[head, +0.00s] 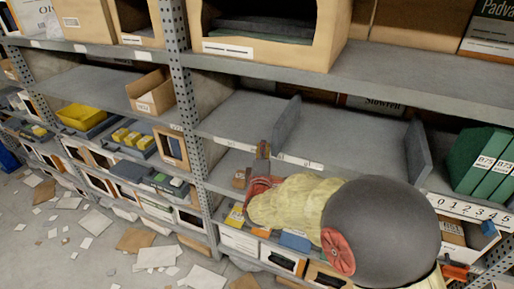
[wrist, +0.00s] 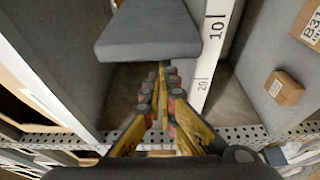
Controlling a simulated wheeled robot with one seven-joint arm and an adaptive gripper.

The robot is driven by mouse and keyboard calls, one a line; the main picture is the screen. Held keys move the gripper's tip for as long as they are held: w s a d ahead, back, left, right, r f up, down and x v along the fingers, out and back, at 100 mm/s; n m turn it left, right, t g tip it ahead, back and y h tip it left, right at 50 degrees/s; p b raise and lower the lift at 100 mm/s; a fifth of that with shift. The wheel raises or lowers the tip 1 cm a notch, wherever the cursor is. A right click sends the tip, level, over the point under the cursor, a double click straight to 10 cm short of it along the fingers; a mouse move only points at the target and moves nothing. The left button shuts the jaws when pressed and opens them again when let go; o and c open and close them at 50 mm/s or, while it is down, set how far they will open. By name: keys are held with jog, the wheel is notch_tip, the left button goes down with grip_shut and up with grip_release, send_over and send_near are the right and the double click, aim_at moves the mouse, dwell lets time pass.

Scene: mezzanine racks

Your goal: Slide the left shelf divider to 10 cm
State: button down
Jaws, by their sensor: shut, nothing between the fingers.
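The left shelf divider (head: 286,122) is a grey upright plate on the middle shelf (head: 345,137). A grey slab with a slanted front, apparently this divider (wrist: 150,37), fills the upper middle of the wrist view. A white scale strip (wrist: 209,55) marked 10 and 20 runs beside it. The right divider (head: 418,152) stands farther along the shelf. My gripper (head: 263,150) is at the shelf's front edge, just left of the left divider. In the wrist view its yellow and dark fingers (wrist: 162,72) are together and empty, their tips near the slab. Contact cannot be told.
A perforated post (head: 181,80) stands left of the gripper. The upper shelf, with a large open box (head: 265,57), hangs above. Green binders (head: 478,160) stand right of the right divider. Between the dividers the shelf is bare. Small boxes fill the shelf below.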

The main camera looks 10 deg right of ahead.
jog(key=shift+s+d, duration=0.1)
jog(key=shift+s+d, duration=0.7)
jog(key=shift+d, duration=0.2)
